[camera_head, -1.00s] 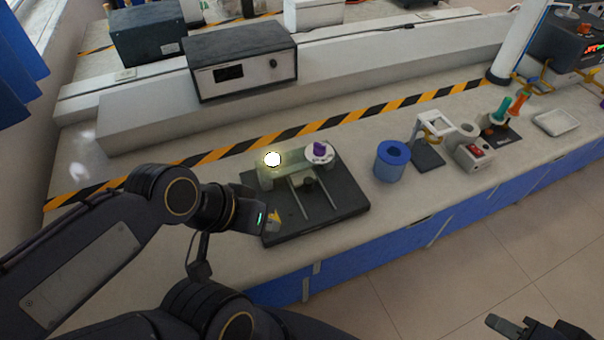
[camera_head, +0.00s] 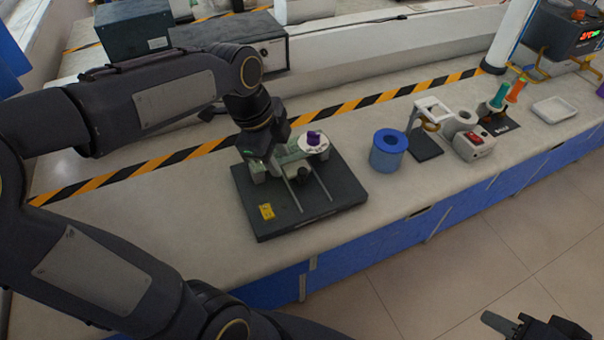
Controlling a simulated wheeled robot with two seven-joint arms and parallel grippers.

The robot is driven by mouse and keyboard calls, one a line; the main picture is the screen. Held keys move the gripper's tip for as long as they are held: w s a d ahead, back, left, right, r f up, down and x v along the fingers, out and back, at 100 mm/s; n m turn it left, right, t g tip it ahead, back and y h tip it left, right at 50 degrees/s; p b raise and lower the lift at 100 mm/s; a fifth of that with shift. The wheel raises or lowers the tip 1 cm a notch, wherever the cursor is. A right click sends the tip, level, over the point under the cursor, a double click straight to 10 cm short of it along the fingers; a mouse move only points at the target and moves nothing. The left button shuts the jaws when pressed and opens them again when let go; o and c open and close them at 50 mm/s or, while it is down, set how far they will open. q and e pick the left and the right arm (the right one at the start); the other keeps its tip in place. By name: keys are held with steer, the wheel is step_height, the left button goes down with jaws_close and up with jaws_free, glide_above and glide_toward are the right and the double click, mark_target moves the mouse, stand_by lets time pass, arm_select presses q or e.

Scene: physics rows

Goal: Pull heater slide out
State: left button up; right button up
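The heater device stands on a black base plate (camera_head: 310,209) on the bench, with two thin metal rails (camera_head: 292,195) running toward the front edge. A pale greenish slide part (camera_head: 288,152) lies across the back of the rails. At its right end is a white disc with a purple knob (camera_head: 313,138). My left gripper (camera_head: 262,158) is pointed down over the left end of this part and hides it. Its fingertips are hidden, so contact and opening cannot be told. My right gripper (camera_head: 505,322) is at the bottom right, over the floor, away from the device.
A blue round container (camera_head: 388,151) stands right of the base plate. Beyond it are a white stand (camera_head: 428,118), a small device with a red switch (camera_head: 474,144), and a white tray (camera_head: 554,109). A dark box instrument (camera_head: 275,52) sits behind my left arm. The front-left bench is clear.

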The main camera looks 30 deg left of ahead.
mark_target(303, 171)
arm_select(q)
steer(key=w+f+m, duration=0.2)
steer(key=w+m, duration=0.1)
steer(key=w+f+m+g+y+b, duration=0.1)
steer(key=w+f+m, duration=0.1)
steer(key=w+m, duration=0.1)
steer(key=w+f+m+b, duration=0.1)
steer(key=w+m, duration=0.2)
steer(key=m, duration=0.1)
steer(key=shift+w+d+f+g, duration=0.1)
steer(key=shift+f+g, duration=0.2)
steer(key=shift+f, duration=0.1)
steer(key=shift+w+f+m+y, duration=0.25)
steer(key=shift+w+m+y, duration=0.05)
steer(key=shift+m, duration=0.3)
steer(key=shift+w+f, duration=0.15)
steer(key=shift+f, duration=0.05)
step_height(303, 171, down, 7)
steer(key=shift+w+d+f+b, duration=0.1)
steer(key=shift+d+f+b, duration=0.1)
steer(key=shift+b, duration=0.2)
steer(key=shift+m, duration=0.3)
jaws_close()
